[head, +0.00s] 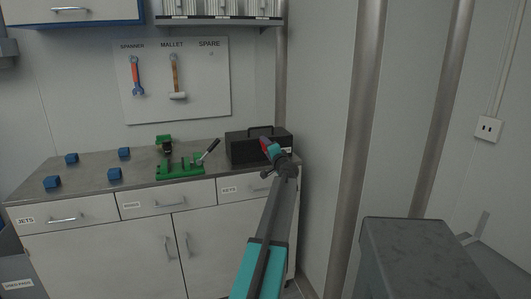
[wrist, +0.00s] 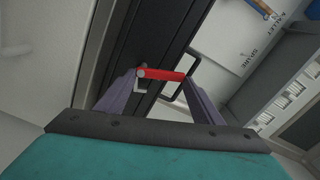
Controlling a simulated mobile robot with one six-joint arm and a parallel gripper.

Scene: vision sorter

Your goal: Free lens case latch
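The lens case appears to be the black box (head: 240,150) with a top handle (head: 260,129), standing at the right end of the counter. In the wrist view its dark surface (wrist: 150,35) fills the middle, with a black loop handle (wrist: 192,57) on the right. A red bar (wrist: 163,75) with a pale metal piece at its left end, seemingly the latch, lies across the case. My gripper (wrist: 163,78) is open, with its two fingertips at either end of the red bar. I cannot tell whether they touch it. In the head view my gripper (head: 267,150) is before the case and hides part of its front.
A green fixture (head: 180,168) with a black-handled lever stands left of the case. Several blue blocks (head: 115,174) sit on the left of the counter (head: 90,182). A tool board (head: 205,95) hangs behind. A metal post (head: 355,130) stands right of my arm.

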